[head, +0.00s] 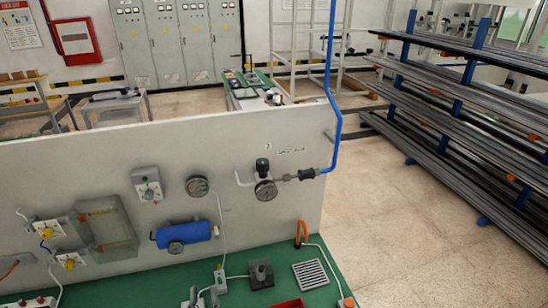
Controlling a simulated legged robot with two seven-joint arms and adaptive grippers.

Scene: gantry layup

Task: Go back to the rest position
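Neither of my grippers can be made out in the head view, and no arm of mine is seen reaching into it. The task names no object. In front of me stands a grey upright panel (120,160) with a green bench top (150,285) at its foot.
The panel carries a blue cylinder (184,235), a gauge (197,186), a regulator (265,188), a clear box (107,230) and a blue hose (337,120). A metal grille (310,274) lies on the bench. A rack of long bars (460,100) stands right; the floor (400,220) between is clear.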

